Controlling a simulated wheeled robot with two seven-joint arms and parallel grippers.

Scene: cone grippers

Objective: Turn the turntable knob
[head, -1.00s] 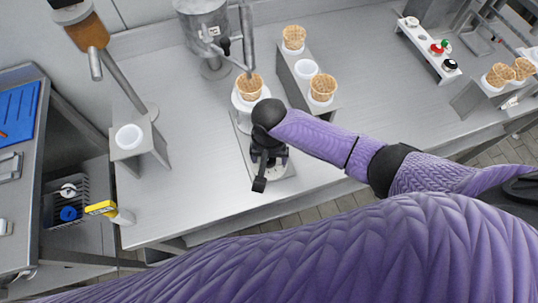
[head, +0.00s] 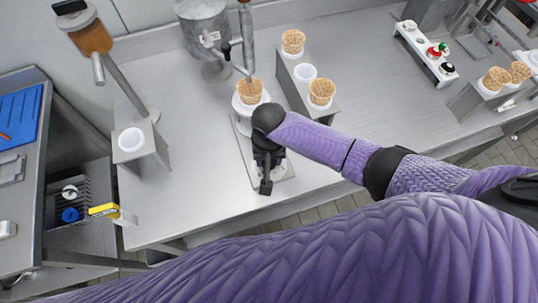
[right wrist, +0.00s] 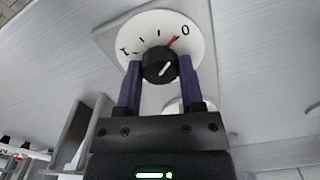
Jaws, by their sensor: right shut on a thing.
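The black turntable knob (right wrist: 158,66) sits on a round white dial (right wrist: 132,42) marked with short black lines, a 0 and a red mark. Its white line slants towards upper right, roughly towards the red mark. My right gripper (right wrist: 160,76) is shut on the knob, with one purple finger on each side. In the head view my right gripper (head: 265,180) is over the turntable's base plate (head: 287,177) and hides the knob. A waffle cone (head: 249,91) stands in a white holder at the plate's far end. My left gripper is not in view.
A metal stand (head: 298,88) with cones and a white cup is right of the turntable. A hopper (head: 203,25) is behind it. Another cup stand (head: 137,150) is at left. The counter between that stand and the turntable is clear.

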